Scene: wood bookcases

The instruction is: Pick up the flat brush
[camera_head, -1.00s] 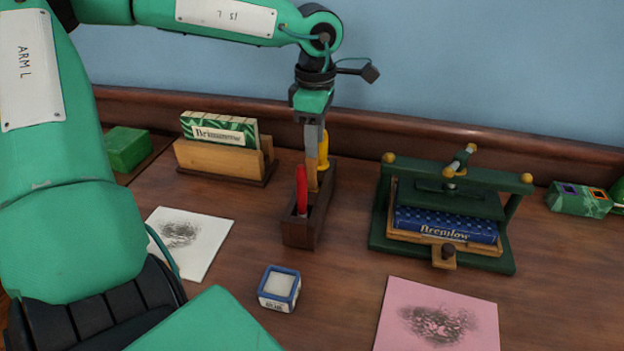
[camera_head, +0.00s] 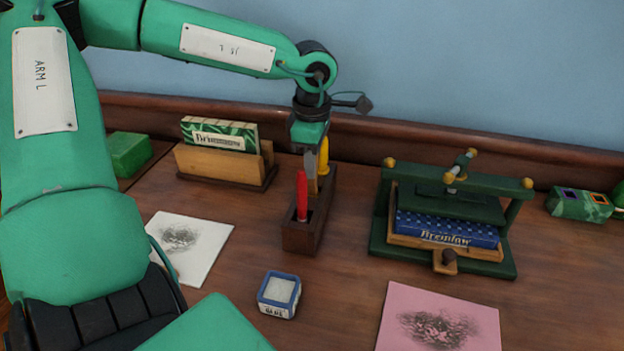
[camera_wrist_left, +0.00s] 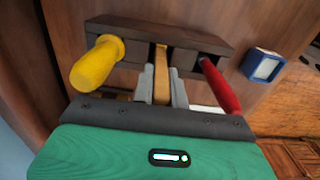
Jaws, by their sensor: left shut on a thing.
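The dark wooden tool holder (camera_head: 301,238) stands on the desk. The flat brush (camera_wrist_left: 161,75), with a tan wooden handle, stands in its middle slot. My left gripper (camera_wrist_left: 162,92) points down over the holder and is shut on this handle, with one finger on each side. In the head view my left gripper (camera_head: 311,172) hides most of the brush. A yellow-handled tool (camera_head: 323,154) stands behind the brush, and a red-handled tool (camera_head: 302,196) stands in front of it. My right gripper is not in view.
A wooden card rack (camera_head: 215,165) is left of the holder, and a green press (camera_head: 507,262) with a blue book (camera_head: 445,229) is right. A small blue-rimmed box (camera_head: 279,294), a white print (camera_head: 205,252) and a pink print (camera_head: 440,290) lie nearer. A wall is behind.

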